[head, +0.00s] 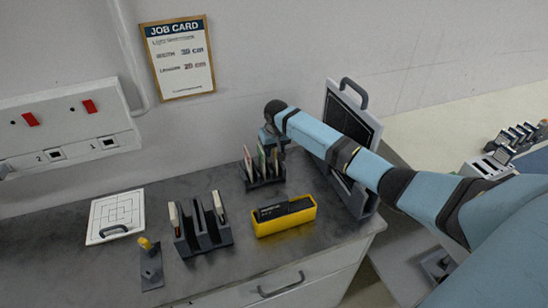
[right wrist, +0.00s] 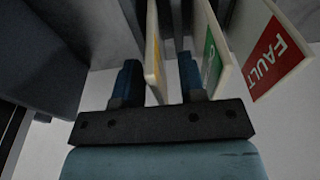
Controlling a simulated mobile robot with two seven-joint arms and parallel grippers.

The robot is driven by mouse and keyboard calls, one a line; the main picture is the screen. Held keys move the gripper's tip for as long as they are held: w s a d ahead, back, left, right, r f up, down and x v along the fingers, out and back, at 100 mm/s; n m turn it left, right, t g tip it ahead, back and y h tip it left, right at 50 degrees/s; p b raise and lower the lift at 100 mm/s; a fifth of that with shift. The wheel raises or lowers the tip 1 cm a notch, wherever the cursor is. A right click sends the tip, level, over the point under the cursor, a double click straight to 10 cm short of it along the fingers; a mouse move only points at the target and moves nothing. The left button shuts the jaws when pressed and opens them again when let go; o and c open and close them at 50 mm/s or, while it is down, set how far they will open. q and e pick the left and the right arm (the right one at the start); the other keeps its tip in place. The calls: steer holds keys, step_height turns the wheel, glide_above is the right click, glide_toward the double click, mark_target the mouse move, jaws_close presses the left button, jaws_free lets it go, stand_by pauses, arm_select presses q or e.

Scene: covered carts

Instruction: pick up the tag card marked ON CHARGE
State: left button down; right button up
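Several tag cards stand upright in a dark rack (head: 264,183) at the back of the bench. In the right wrist view I see a card with a yellow-orange mark (right wrist: 153,55), a card with a green mark (right wrist: 213,60) and a red card reading FAULT (right wrist: 272,52). No ON CHARGE wording is readable. My right gripper (head: 272,142) is down at the rack. In the wrist view its fingers (right wrist: 158,82) are apart, one on each side of the yellow-orange card, with a gap visible on the right. The green card is outside the right finger. My left gripper is not in view.
A yellow and black case (head: 285,216) lies in front of the rack. A second dark rack (head: 202,232) with cards stands to the left. A black panel with a handle (head: 350,125) stands close on the right. The wall is just behind.

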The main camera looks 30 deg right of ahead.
steer(key=shift+w+d+f, duration=0.1)
steer(key=shift+w+f, duration=0.05)
steer(key=shift+f, duration=0.6)
jaws_close()
steer(key=shift+r, duration=0.1)
